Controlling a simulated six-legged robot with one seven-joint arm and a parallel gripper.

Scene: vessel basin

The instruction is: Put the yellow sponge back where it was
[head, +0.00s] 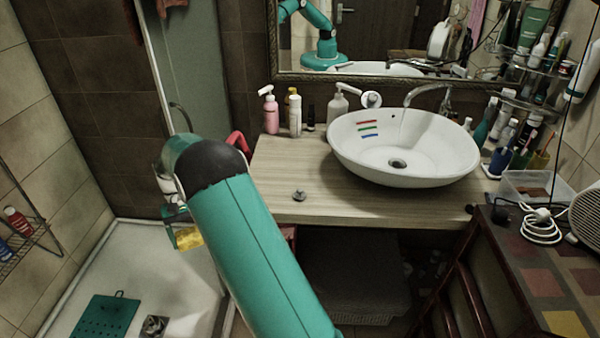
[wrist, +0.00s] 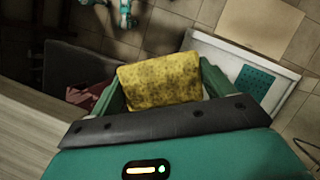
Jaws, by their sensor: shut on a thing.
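The yellow sponge (wrist: 160,78) is between the two green fingers of my gripper (wrist: 163,86) in the wrist view. The fingers press on its left and right sides, and its broad speckled face shows. In the head view the sponge (head: 189,238) is a small yellow patch low at the end of my arm. It is in the air left of the wooden counter (head: 310,205), lower in the picture than the counter's top. My arm hides part of the gripper there.
A white basin (head: 350,160) stands on the counter, with soap bottles (head: 270,112) behind. A small metal stopper (head: 299,195) lies on bare wood at the front. A shower tray (head: 110,250) with a green mat (head: 106,316) is at left.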

